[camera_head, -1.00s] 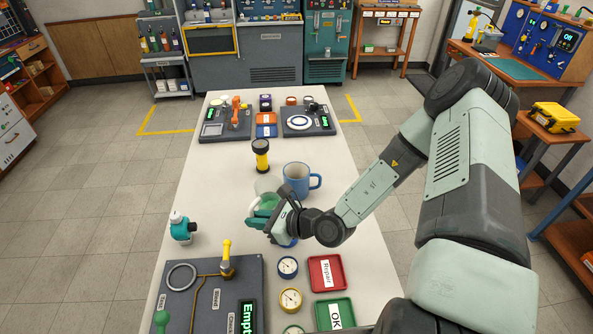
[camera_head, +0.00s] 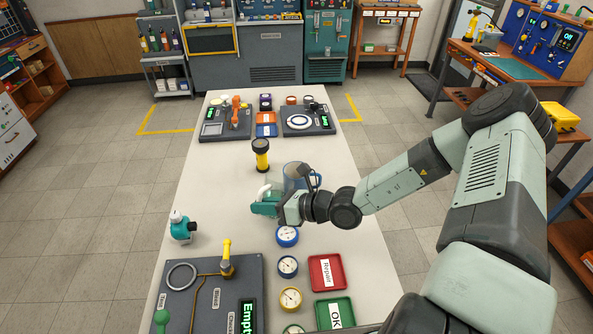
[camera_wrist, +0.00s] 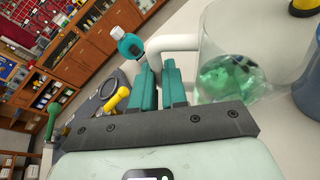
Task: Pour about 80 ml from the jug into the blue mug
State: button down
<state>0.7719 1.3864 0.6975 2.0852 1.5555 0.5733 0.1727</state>
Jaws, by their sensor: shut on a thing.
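The clear jug (camera_wrist: 228,65) holds green liquid and has a white handle, which also shows in the head view (camera_head: 264,191). My gripper (camera_head: 266,208) is shut on the handle; its teal fingers also show in the wrist view (camera_wrist: 158,85). In the head view the jug's body is hard to make out and partly hidden by my gripper. The blue mug (camera_head: 296,168) stands on the table just behind my gripper and is partly covered. Its edge shows at the right of the wrist view (camera_wrist: 309,85), beside the jug, with a gap between them.
A black-and-yellow flashlight (camera_head: 261,155) stands behind the jug. A teal bottle (camera_head: 181,228) stands to the left. Several gauges, one blue (camera_head: 287,236), a red tray (camera_head: 327,272) and a green tray (camera_head: 335,313) lie in front. The table's left middle (camera_head: 215,180) is clear.

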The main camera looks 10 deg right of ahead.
aim_at(270, 185)
jog(key=r, duration=0.1)
jog(key=w+d+r+m, duration=0.1)
jog(key=r, duration=0.1)
jog(key=w+r+m+y, duration=0.1)
jog(key=shift+d+r+g, duration=0.3)
jog(key=shift+d+r, duration=0.1)
jog(key=r+m, duration=0.1)
jog(key=w+r+m+y, duration=0.1)
jog(key=d+r+m, duration=0.1)
jog(key=shift+w+r+y+p, duration=0.1)
jog(key=shift+w+y+p, duration=0.05)
jog(key=shift+y+p, duration=0.25)
jog(key=shift+w, duration=0.1)
jog(key=shift+w+d+m+y+p, duration=0.2)
jog(key=shift+m+y+p, duration=0.1)
jog(key=shift+m+p, duration=0.3)
jog(key=shift+w+d+r+m, duration=0.25)
jog(key=shift+w+r+m, duration=0.1)
jog(key=shift+m, duration=0.25)
jog(key=shift+w+d+r+m+y+p, duration=0.1)
jog(key=shift+r+m+y+p, duration=0.2)
jog(key=shift+p, duration=0.2)
jog(key=shift+w+d+r+m+y+p, duration=0.3)
jog(key=shift+w+d+r+m+p, duration=0.1)
jog(key=shift+w+d+m+p, duration=0.25)
dwell(0.9)
